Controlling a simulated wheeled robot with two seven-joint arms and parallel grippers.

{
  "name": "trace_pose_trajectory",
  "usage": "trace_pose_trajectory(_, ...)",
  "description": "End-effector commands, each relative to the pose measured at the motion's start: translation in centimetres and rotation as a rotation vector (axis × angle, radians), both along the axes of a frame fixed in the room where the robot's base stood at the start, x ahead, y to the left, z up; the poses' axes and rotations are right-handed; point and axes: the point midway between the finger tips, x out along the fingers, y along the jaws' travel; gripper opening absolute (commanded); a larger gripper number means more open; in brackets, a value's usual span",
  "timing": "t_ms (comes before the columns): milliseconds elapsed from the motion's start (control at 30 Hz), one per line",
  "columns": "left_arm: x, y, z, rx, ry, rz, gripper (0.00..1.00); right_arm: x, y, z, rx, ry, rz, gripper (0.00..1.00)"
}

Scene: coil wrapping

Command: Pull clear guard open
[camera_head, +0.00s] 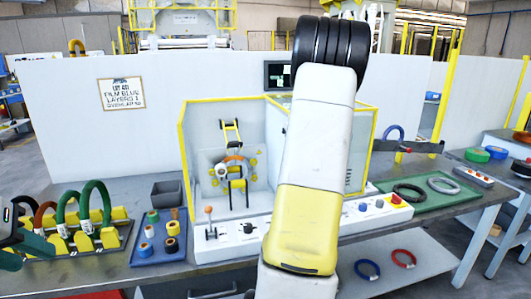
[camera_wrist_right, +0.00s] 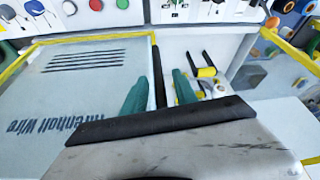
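The wrapping machine has a clear guard with a yellow frame (camera_head: 183,155). In the right wrist view the guard shows as a pale panel (camera_wrist_right: 85,85) with printed lettering. A black upright bar (camera_wrist_right: 159,72) stands at the panel's edge. My right gripper (camera_wrist_right: 160,85) has its two green fingers apart, one on each side of this bar, with a narrow gap visible. Whether they touch it is unclear. In the head view my right arm covers the middle of the machine and hides that gripper. My left gripper (camera_head: 30,252) is at the left edge, its green fingers apart and empty.
A rack of coils (camera_head: 62,240) stands on the left of the table, beside a blue tray (camera_head: 150,256) of tape rolls. A grey bin (camera_head: 167,194) is behind. A green tray (camera_head: 462,197) with rings lies on the right. The control panel (camera_head: 225,243) runs along the machine's front.

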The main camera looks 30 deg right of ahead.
Motion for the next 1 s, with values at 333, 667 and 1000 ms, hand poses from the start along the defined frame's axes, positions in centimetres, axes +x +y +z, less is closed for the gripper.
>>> trace_pose_trajectory(333,0.0,0.0,0.0,0.0,0.0,0.0,0.36,-2.0,0.1,4.9,-0.004,-0.004,-0.002,0.34)
trace_pose_trajectory(667,0.0,0.0,0.0,0.0,0.0,0.0,0.36,-2.9,0.2,7.1,-0.001,-0.001,0.0,0.34)
trace_pose_trajectory(1000,0.0,0.0,0.0,0.0,0.0,0.0,0.36,-2.9,0.2,7.1,-0.001,-0.001,0.0,0.34)
